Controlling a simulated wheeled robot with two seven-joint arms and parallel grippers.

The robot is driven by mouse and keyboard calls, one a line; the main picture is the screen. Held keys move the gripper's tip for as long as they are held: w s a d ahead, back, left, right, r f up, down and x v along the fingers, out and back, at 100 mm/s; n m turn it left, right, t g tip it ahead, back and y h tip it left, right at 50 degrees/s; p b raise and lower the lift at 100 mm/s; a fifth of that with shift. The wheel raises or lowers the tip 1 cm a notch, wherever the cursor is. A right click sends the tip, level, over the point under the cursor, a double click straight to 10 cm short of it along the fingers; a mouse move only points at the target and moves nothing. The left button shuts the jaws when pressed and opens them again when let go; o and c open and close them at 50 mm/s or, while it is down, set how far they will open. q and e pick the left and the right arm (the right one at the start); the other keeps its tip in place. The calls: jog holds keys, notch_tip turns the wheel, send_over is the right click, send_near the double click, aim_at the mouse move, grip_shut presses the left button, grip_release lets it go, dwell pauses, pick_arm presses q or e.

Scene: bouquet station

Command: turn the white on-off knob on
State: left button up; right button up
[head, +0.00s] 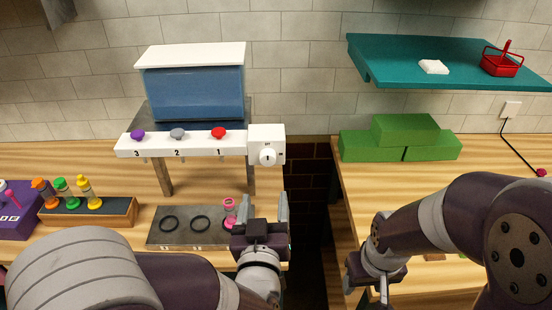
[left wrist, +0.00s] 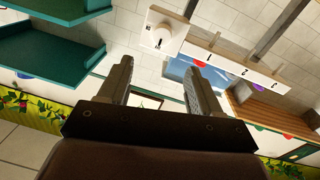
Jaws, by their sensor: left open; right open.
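The white on-off knob (head: 267,156) is round and sits on the front of a white box (head: 259,133) at the right end of the numbered panel. A short dark mark on the knob looks about upright; the small lettering around it is too small to read. The knob also shows in the left wrist view (left wrist: 160,38), beyond the fingertips. My left gripper (head: 268,205) is open and empty, below the knob in the head view and apart from it. My right gripper (head: 367,278) is open over the right counter, low in the head view.
The panel (head: 185,144) carries purple, grey and red knobs below a blue tank (head: 195,93). Green blocks (head: 404,138) and a teal shelf (head: 440,62) are right. A gap separates the counters.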

pick_arm(q)
jog(key=p, duration=0.1)
send_near(267, 161)
jog(key=w, duration=0.2)
jog(key=w+p, duration=0.1)
jog(key=w, duration=0.1)
jog(key=w+d, duration=0.1)
jog(key=w, duration=0.2)
jog(key=shift+w+p, duration=0.15)
jog(key=shift+p, duration=0.2)
jog(key=shift+w, duration=0.3)
jog(key=shift+w+a, duration=0.3)
jog(key=shift+w, duration=0.05)
jog(key=shift+d, duration=0.1)
pick_arm(e)
jog(key=r, duration=0.2)
jog(key=shift+w+a+r, duration=0.2)
jog(key=shift+w+r, duration=0.2)
pick_arm(q)
jog(key=shift+d, duration=0.1)
jog(key=c, duration=1)
jog(key=shift+c, duration=0.2)
